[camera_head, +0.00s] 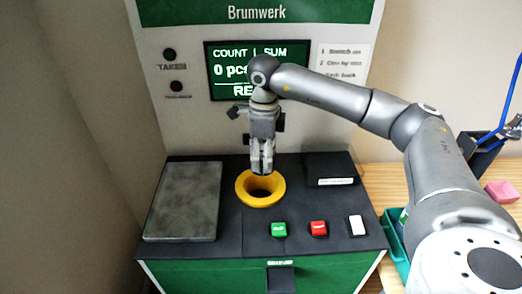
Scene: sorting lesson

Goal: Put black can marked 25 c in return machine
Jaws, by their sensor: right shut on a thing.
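The return machine (325,262) is a green and black unit with "Brumwerk" on its top. A yellow ring (244,196) surrounds a dark round opening in its black counter. My right gripper (262,168) points down directly over the ring, with its fingertips close above the opening. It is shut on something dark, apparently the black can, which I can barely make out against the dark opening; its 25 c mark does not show. My left gripper is not in view.
A grey plate (181,203) lies left of the ring. A green button (279,229), a red button (318,228) and a white one (357,225) are in front. The screen (228,72) reads "0 pcs", partly hidden by my arm. A teal crate (396,244) and pink block (501,191) are at right.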

